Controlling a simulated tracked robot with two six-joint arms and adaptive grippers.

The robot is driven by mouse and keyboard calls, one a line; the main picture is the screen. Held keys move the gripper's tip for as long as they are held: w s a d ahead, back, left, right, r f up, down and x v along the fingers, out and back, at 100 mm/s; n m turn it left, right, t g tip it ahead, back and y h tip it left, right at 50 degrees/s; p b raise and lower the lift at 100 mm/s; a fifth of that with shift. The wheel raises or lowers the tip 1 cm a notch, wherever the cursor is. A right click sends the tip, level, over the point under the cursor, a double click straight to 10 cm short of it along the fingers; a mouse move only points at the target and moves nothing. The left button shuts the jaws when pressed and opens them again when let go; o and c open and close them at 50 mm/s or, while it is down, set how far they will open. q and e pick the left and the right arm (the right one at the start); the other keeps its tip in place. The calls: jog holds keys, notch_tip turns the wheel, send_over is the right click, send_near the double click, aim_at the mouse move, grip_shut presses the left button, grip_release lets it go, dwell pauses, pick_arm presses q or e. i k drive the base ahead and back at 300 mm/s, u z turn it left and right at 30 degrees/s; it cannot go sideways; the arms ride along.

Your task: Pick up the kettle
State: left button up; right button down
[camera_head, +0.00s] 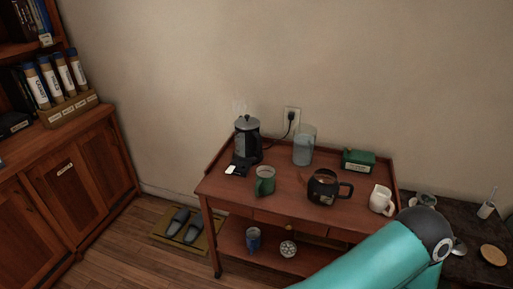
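A dark kettle (247,143) with a grey lid stands upright at the back left of a reddish wooden cart (290,215). Faint steam rises above it. It stands on or by a dark base, and a small white item (230,170) lies in front of it. A dark round pot with a handle (324,189) stands further right on the cart. Neither of my grippers is in view. A teal link of one of my arms covers the cart's lower right part.
A green mug (265,179), clear pitcher (304,146), green box (358,160) and white mug (381,200) share the cart top. A cord runs to the wall outlet (291,119). Slippers (185,224) lie on a mat left of the cart. A wooden cabinet (70,185) stands left.

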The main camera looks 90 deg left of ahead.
aim_at(248, 143)
jog(key=u, duration=0.05)
jog(key=k, duration=0.55)
jog(key=z, duration=1.3)
jog(key=i, duration=0.1)
jog(key=u, duration=3.25)
jog(key=i, duration=1)
jog(key=z, duration=0.2)
